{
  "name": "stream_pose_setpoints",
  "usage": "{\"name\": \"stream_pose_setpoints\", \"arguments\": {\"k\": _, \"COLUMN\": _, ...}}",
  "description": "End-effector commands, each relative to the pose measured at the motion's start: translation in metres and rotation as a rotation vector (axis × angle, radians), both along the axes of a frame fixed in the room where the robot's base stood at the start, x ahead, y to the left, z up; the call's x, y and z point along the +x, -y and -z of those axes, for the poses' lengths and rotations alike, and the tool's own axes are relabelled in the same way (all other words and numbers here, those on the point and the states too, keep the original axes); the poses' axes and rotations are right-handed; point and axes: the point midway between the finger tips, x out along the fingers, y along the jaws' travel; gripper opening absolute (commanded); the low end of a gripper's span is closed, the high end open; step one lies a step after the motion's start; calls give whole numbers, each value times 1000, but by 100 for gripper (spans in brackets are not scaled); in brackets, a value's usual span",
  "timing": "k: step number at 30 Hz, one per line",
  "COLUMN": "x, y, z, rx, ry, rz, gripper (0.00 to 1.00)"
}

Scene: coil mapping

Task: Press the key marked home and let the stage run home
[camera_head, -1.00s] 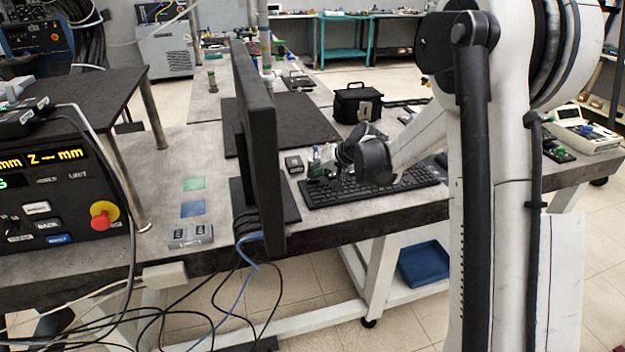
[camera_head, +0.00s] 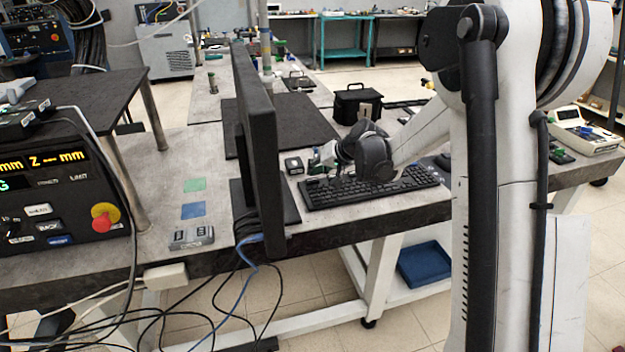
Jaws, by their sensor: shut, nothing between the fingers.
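The control box (camera_head: 75,195) stands at the left edge, cut off by the frame. Its display (camera_head: 45,165) shows amber "mm Z -- mm" with a green letter below. My gripper (camera_head: 318,163) is small in view, shut and empty, above the keyboard's left end, far right of the control box. The stage is not clearly identifiable.
The upright monitor (camera_head: 256,150) stands between my gripper and the control box. The keyboard (camera_head: 400,186) lies beneath my wrist. A black case (camera_head: 356,104) stands behind it. Cables hang at the table's front. Bare tabletop (camera_head: 165,185) shows left of the monitor.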

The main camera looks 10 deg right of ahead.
Motion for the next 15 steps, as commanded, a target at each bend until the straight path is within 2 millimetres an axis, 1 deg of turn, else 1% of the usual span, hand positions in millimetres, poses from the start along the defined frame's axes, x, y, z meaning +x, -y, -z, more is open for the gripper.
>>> {"name": "stream_pose_setpoints", "arguments": {"k": 7, "x": 0, "y": 0, "z": -3, "rx": 0, "ry": 0, "rz": 0, "gripper": 0}}
{"name": "stream_pose_setpoints", "arguments": {"k": 15, "x": 0, "y": 0, "z": -24, "rx": 0, "ry": 0, "rz": 0, "gripper": 0}}
